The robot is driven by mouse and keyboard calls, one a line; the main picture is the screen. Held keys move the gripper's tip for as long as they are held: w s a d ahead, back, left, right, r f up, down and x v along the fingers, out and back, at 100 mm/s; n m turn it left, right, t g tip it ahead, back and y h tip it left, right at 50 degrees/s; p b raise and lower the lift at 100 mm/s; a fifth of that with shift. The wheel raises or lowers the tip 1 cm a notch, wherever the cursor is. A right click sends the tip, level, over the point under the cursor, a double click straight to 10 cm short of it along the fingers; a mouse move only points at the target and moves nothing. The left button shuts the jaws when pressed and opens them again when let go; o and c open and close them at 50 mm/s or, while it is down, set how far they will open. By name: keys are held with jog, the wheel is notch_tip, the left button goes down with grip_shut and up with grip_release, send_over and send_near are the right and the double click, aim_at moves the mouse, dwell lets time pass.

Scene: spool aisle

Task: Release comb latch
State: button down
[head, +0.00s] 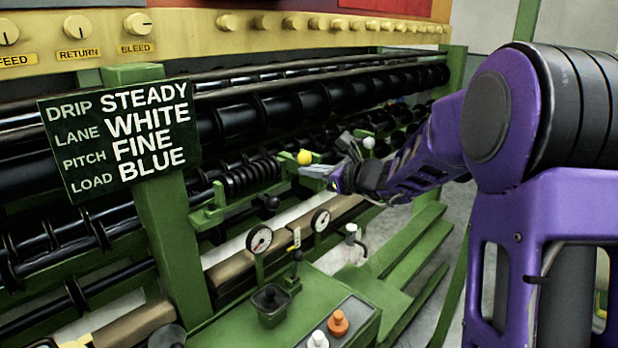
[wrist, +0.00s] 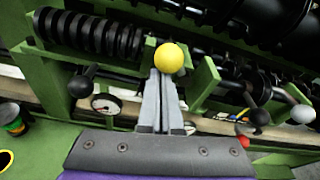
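The yellow ball knob (head: 304,157), which I take to be the comb latch's handle, stands at the right end of a black ribbed roll (head: 251,177) on a green bracket. In the wrist view the yellow knob (wrist: 169,58) is just beyond my fingertips and covers part of them. My gripper (head: 318,172) reaches in from the right, just below and right of the knob. In the wrist view the two grey fingers of my gripper (wrist: 162,78) lie close together. I cannot tell whether they touch the knob or its stem.
Black ball levers (wrist: 80,82) and a pale ball lever (wrist: 302,114) flank the fingers. Two dials (head: 259,239) and a control box (head: 340,325) stand below. A sign (head: 120,138) reads STEADY, WHITE, FINE, BLUE. Black rollers (head: 300,100) run behind.

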jog(key=shift+w+r, duration=0.2)
jog(key=shift+r, duration=0.25)
dwell(0.4)
jog(key=shift+s+d, duration=0.1)
jog(key=shift+d, duration=0.05)
